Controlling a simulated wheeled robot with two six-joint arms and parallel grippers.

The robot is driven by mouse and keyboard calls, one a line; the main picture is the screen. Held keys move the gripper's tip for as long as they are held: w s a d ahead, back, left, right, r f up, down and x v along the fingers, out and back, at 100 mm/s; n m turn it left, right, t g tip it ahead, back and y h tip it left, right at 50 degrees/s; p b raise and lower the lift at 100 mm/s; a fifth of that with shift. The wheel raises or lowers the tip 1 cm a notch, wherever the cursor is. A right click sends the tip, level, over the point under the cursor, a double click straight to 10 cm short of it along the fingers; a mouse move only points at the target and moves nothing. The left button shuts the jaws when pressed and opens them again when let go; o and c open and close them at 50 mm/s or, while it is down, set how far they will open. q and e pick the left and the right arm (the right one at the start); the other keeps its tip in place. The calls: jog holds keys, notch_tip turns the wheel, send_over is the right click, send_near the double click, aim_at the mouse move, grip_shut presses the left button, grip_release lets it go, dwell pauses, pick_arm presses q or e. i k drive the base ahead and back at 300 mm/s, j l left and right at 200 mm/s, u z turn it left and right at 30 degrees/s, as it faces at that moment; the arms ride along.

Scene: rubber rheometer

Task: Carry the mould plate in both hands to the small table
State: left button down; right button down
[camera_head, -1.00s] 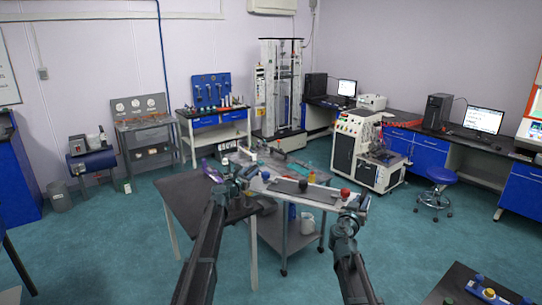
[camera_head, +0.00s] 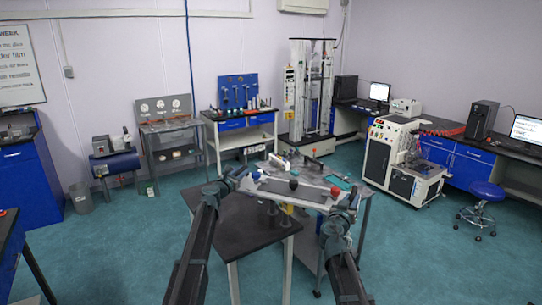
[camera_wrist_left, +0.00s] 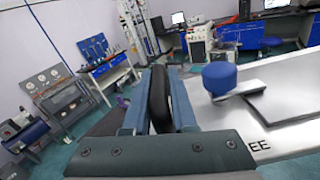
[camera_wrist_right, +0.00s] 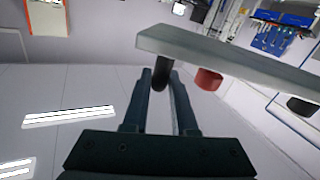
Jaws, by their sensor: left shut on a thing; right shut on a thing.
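The mould plate (camera_head: 272,187) is a pale plate with a dark strip, a dark blue knob and a red knob. My left gripper (camera_head: 236,178) is shut on its left handle; the left wrist view shows this black handle (camera_wrist_left: 180,100) between the fingers. My right gripper (camera_head: 347,204) is shut on its right handle (camera_wrist_right: 162,72). The plate looks about level and raised. The small dark-topped table (camera_head: 232,230) is below and in front of the plate, which overlaps its rear right part in the head view. The height of the gap cannot be told.
A grey cart (camera_head: 358,225) with tools on top stands behind and right of the small table. A blue-drawer bench (camera_head: 240,125) and a gauge bench (camera_head: 172,128) stand by the back wall. Open floor (camera_head: 110,240) lies to the left.

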aim_at(229, 225)
jog(key=i+j+u, duration=0.1)
jog(key=i+j, duration=0.15)
jog(key=i, duration=0.15)
jog(key=i+j+u, duration=0.15)
jog(key=i, duration=0.25)
jog(key=i+j+u, duration=0.1)
jog(key=i+j, duration=0.2)
jog(key=i, duration=0.1)
